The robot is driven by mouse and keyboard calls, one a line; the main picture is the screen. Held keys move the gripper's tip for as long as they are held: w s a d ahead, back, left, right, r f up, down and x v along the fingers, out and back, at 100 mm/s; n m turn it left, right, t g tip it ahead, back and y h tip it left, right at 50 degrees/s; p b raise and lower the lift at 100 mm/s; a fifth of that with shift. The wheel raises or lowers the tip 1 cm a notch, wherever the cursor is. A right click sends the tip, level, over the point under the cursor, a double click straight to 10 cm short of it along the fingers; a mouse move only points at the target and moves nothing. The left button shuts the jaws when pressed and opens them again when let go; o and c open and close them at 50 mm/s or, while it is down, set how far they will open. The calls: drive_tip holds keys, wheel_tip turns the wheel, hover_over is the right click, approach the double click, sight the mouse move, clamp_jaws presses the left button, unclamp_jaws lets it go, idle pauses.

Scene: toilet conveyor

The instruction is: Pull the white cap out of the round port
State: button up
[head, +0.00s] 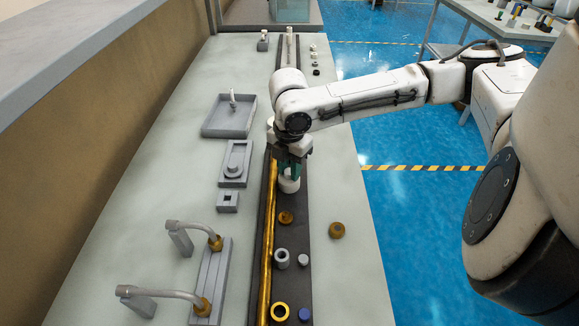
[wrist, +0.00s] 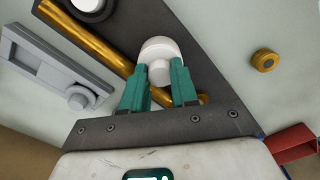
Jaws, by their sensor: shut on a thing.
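A white rounded cap (head: 288,185) with a narrower knob is under my gripper (head: 289,170) at the dark conveyor strip (head: 300,226). In the wrist view the cap (wrist: 161,45) shows its wide round part beyond the fingertips. The green fingers of my gripper (wrist: 159,72) are shut on its knob. I cannot tell whether the cap touches the strip. A grey rectangular fixture (head: 237,150) with a round raised part lies to the left. It also shows in the wrist view (wrist: 55,62). I cannot make out for certain which thing is the round port.
A golden rail (head: 267,230) runs along the strip. Several rings and plugs lie on the strip nearer me, including a grey ring (head: 281,258). A brass ring (head: 336,230) lies on the table to the right. Two curved taps (head: 165,295) stand at the lower left.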

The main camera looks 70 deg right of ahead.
sight(289, 171)
drive_tip(key=shift+f, duration=0.1)
clamp_jaws()
drive_tip(key=shift+r+p, duration=0.9)
idle(0.8)
drive_tip(key=shift+r+p, duration=1.4)
drive_tip(key=shift+p, duration=0.05)
